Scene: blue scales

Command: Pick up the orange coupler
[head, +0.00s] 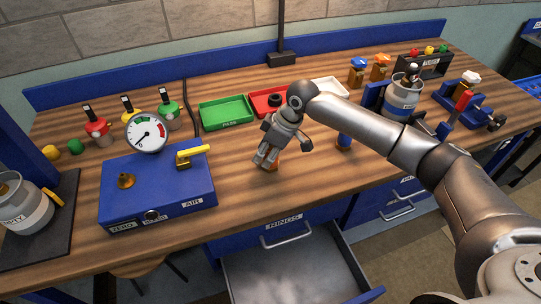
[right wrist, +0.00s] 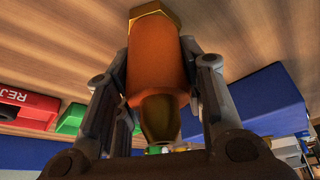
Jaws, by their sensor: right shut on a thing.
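The orange coupler (right wrist: 157,62) is an orange cylinder with a brass hex end and a brass nose. It sits between the fingers of my right gripper (right wrist: 162,75), which is shut on it. In the head view the right gripper (head: 266,160) points down over the middle of the bench, and a small orange part of the coupler (head: 275,166) shows by its fingertips. I cannot tell whether the coupler touches the wood. My left gripper is not in view.
A blue box with a gauge (head: 160,190) stands left of the gripper. Green (head: 226,111) and red (head: 260,103) trays lie behind it. A blue-handled piece (head: 344,141) stands to its right. An open drawer (head: 290,275) juts out below the front edge.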

